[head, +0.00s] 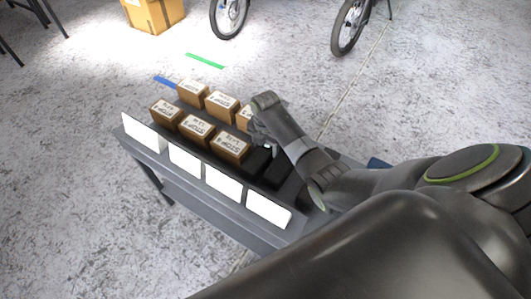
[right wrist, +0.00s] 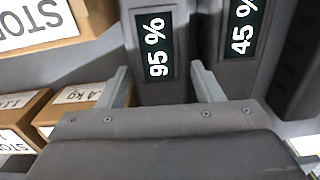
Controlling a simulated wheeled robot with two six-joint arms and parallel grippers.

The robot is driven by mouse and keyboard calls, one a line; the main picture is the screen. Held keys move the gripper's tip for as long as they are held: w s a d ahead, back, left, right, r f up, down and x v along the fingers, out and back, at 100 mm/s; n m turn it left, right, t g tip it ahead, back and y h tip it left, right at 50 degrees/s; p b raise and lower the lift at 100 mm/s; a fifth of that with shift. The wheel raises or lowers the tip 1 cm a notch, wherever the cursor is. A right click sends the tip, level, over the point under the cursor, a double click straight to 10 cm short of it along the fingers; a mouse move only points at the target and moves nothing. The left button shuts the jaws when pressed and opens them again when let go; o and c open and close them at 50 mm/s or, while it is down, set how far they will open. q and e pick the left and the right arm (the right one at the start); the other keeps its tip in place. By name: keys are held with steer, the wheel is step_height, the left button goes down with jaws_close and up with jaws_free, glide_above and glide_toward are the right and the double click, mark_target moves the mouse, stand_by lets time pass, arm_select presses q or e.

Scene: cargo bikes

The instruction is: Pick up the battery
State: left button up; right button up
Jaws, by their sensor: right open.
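In the right wrist view, a dark grey battery (right wrist: 152,88) with a "95 %" label lies between the two fingers of my right gripper (right wrist: 160,70). The fingers are apart, one on each side of it; I cannot tell whether they touch it. A second battery (right wrist: 232,50), labelled "45 %", is just right of it, past the right finger. In the head view, black batteries (head: 258,160) sit on the table beside the boxes, partly covered by my right arm. My right gripper (head: 262,140) is over that area, its fingertips hard to make out. My left gripper is not in view.
Several cardboard boxes (head: 198,129) stand in two rows on the grey table (head: 185,196), left of the batteries. Blank white cards (head: 184,161) line its near edge. Boxes (right wrist: 75,100) are close to the left finger. Bikes (head: 345,28) stand far back on open floor.

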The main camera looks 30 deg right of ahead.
mark_target(265, 147)
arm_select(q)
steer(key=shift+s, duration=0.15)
